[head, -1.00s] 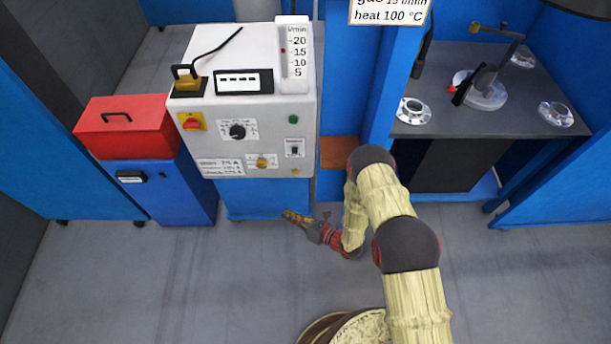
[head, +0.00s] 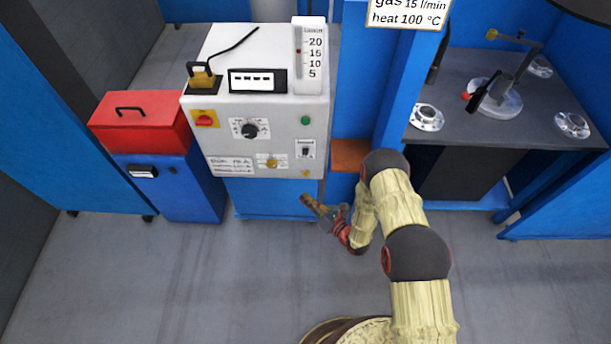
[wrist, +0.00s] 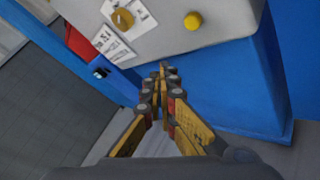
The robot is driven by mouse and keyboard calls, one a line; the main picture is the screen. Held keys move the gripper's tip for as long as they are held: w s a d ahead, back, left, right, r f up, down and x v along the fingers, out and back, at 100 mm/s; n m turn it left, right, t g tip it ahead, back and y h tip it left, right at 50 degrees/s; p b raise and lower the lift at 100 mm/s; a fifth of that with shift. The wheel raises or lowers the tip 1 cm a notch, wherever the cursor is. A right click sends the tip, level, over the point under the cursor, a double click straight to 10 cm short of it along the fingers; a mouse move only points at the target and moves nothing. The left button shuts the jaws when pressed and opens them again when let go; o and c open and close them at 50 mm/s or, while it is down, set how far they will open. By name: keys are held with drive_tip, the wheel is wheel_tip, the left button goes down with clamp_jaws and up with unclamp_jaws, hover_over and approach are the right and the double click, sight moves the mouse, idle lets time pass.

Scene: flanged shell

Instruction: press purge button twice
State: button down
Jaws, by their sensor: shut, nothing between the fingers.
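The white control cabinet (head: 262,140) has a small round yellow button (head: 306,173) at its lower right front and a green button (head: 306,120) higher up. The yellow button also shows in the wrist view (wrist: 193,21). No legible label tells which one is the purge button. My gripper (head: 306,199) is shut and empty, in front of the cabinet and just below the yellow button in the head view. In the wrist view the closed fingertips (wrist: 163,70) appear below the yellow button, apart from it.
The panel also has a red-yellow switch (head: 205,119), a black dial (head: 249,129), a yellow knob (head: 271,162) and a black toggle (head: 306,150). A red box (head: 141,122) on a blue cabinet stands left. A dark table (head: 470,120) with metal flanges stands right. The floor in front is clear.

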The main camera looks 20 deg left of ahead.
drive_tip(key=w+a+b, duration=0.1)
drive_tip(key=w+b, duration=0.1)
drive_tip(key=w, duration=0.4)
drive_tip(key=shift+w+a, duration=0.25)
drive_tip(key=shift+w, duration=0.1)
idle(1.2)
drive_tip(key=shift+w+a+b, duration=0.1)
drive_tip(key=shift+w+b, duration=0.2)
drive_tip(key=shift+b, duration=0.1)
drive_tip(key=shift+w+a+b, duration=0.15)
drive_tip(key=shift+w+b, duration=0.15)
drive_tip(key=shift+w, duration=0.2)
idle(0.9)
drive_tip(key=shift+s, duration=0.1)
drive_tip(key=shift+s+d, duration=0.25)
drive_tip(key=shift+s, duration=0.55)
drive_tip(key=shift+s, duration=0.1)
drive_tip(key=shift+s+d+p, duration=0.2)
drive_tip(key=shift+s+p, duration=0.1)
drive_tip(key=shift+s, duration=0.5)
drive_tip(key=shift+s+d+p, duration=0.2)
drive_tip(key=shift+s+p, duration=0.05)
drive_tip(key=shift+s, duration=0.5)
drive_tip(key=shift+s+d+p, duration=0.2)
drive_tip(key=shift+s+p, duration=0.1)
drive_tip(key=shift+s, duration=0.5)
